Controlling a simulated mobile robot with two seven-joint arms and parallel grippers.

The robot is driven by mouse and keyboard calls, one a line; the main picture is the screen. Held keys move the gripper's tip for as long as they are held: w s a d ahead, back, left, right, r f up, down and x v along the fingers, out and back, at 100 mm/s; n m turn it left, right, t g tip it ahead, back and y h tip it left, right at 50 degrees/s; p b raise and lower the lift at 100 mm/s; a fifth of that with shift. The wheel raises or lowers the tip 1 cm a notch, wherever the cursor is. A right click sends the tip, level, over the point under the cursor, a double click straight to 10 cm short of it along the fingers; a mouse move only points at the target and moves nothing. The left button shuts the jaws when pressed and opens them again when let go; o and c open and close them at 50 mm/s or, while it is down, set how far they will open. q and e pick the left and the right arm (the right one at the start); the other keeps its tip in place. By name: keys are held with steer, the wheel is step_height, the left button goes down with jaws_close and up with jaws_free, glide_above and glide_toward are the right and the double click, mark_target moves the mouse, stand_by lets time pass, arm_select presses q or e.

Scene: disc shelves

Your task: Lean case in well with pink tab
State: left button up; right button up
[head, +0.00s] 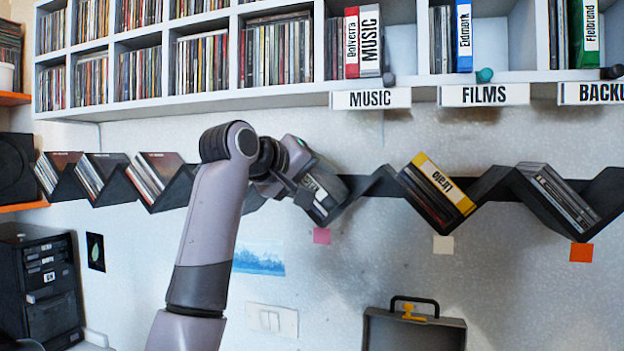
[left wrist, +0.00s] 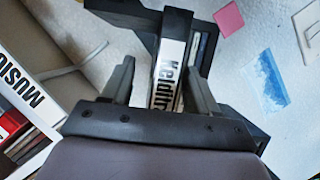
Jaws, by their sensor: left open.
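A dark case with a white spine label reading roughly "Keldfr" (left wrist: 168,72) sits in the zigzag shelf's well above the pink tab (head: 321,236). Its pale label also shows in the head view (head: 324,187), partly hidden by my gripper. The pink tab also shows in the left wrist view (left wrist: 229,19). My left gripper (head: 302,193) is at this well with its fingers open, one on each side of the case in the left wrist view (left wrist: 160,68). I cannot tell whether either finger touches it. My right gripper is not in view.
The black zigzag shelf (head: 378,186) continues right, with a yellow-labelled "Urato" case (head: 445,184) above a cream tab (head: 443,245) and cases above an orange tab (head: 581,252). A white shelf (head: 290,97) overhangs. An open grey case (head: 412,332) is below.

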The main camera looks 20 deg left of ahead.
arm_select(q)
steer(key=b+v, duration=0.2)
steer(key=v, duration=0.5)
steer(key=shift+s, duration=0.1)
stand_by(0.5)
